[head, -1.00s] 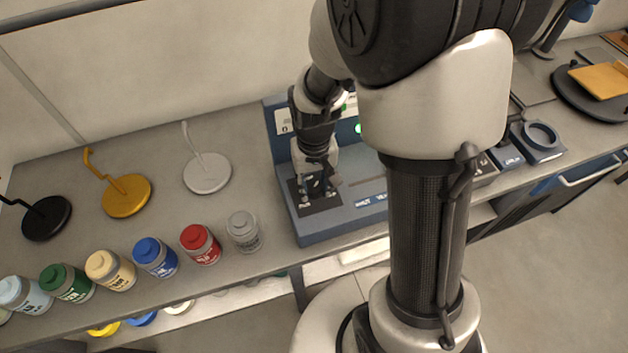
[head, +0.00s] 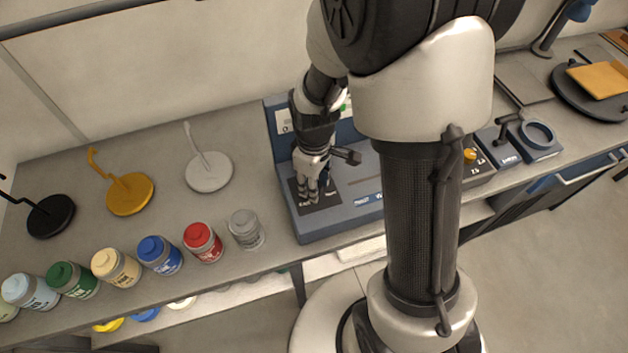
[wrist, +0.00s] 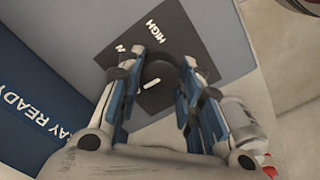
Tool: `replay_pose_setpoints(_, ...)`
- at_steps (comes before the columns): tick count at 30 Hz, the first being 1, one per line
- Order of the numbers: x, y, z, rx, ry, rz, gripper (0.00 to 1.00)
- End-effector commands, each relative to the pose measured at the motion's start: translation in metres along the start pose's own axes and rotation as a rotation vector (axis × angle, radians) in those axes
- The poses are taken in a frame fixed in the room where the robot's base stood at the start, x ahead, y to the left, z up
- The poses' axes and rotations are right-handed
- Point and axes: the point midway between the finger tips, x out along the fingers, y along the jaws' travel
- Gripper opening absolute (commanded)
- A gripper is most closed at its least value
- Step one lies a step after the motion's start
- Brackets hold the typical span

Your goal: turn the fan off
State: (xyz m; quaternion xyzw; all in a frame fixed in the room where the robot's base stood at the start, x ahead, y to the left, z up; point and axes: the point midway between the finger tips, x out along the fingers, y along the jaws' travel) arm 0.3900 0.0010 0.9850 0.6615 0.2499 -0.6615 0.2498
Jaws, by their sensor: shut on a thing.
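A dark round knob (wrist: 162,72) with a short white mark sits on a black plate (wrist: 175,30) in the wrist view. The plate reads "HIGH"; another label beside it is partly covered by a finger. My gripper (wrist: 165,66) has its two blue-padded fingers on either side of the knob and is shut on it. In the head view my gripper (head: 313,195) points down at the black plate on the left end of a blue-grey console (head: 335,222). The knob is hidden there by the fingers. I cannot make out a fan.
Several lidded jars, among them a red one (head: 203,243) and a clear grey one (head: 246,230), line the bench front left of the console. White (head: 209,172), yellow (head: 130,194) and black (head: 51,216) stands are behind them. My arm hides the console's middle.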

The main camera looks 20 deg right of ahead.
Motion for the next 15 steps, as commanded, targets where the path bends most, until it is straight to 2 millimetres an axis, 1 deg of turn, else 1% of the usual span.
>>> replay_pose_setpoints(6,-0.0001,0.0,0.0,-0.061,0.0,0.0,0.09)
replay_pose_setpoints(15,0.0,0.0001,0.0,-0.081,0.0,0.0,0.09)
